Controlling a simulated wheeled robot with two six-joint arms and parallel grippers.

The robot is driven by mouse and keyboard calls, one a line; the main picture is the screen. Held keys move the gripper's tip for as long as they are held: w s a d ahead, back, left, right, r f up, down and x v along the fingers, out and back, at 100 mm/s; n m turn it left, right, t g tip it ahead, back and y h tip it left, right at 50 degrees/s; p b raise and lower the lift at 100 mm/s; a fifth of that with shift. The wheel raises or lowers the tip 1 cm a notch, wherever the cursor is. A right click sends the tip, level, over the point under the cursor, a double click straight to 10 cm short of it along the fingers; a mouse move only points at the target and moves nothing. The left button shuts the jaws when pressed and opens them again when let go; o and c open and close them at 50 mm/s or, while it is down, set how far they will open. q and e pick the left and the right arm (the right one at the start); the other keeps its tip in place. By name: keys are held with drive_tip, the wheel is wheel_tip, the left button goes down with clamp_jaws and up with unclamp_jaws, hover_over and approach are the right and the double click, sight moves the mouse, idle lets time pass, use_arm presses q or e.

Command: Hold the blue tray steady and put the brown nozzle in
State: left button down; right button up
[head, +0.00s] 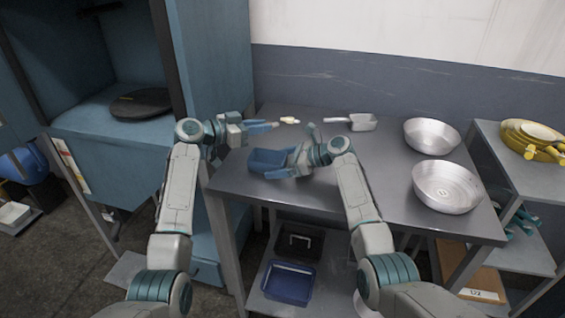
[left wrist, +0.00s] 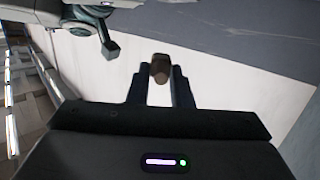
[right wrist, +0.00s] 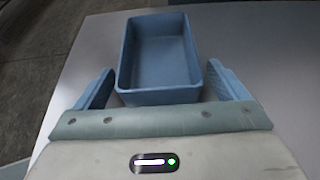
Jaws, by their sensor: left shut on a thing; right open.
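The blue tray (head: 268,159) sits on the metal table, close to its left edge. It is empty in the right wrist view (right wrist: 160,97). My right gripper (right wrist: 162,88) is open, with one finger on either side of the tray's near end. A gap shows at the left finger; I cannot tell whether the right finger touches. My left gripper (head: 279,124) is shut on the brown nozzle (left wrist: 160,68) and holds it above the table, beyond the tray. The nozzle looks pale in the head view (head: 290,120), sticking out past the fingertips.
A metal scoop (head: 361,122) lies at the back of the table (head: 385,165). Two round pans, one farther (head: 432,136) and one nearer (head: 447,187), stand at the right. A blue cabinet (head: 214,60) stands at the left. A dark blue bin (head: 288,283) is on the lower shelf.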

sight(257, 170)
drive_tip(key=c, duration=1.1)
use_arm(q)
drive_tip(key=shift+s+a+f+m+g+h, duration=0.2)
drive_tip(key=shift+f+m+g+h, duration=0.1)
drive_tip(key=shift+f+m+g, duration=1)
drive_tip(key=shift+s+a+f+m+g+h, duration=0.1)
drive_tip(key=shift+a+f+m+g+h, duration=0.15)
drive_tip(key=shift+f+m+g, duration=1.05)
drive_tip(key=shift+s+a+f+m+g+h, duration=0.15)
drive_tip(key=shift+f+m+g+h, duration=0.35)
drive_tip(key=shift+g, duration=1.4)
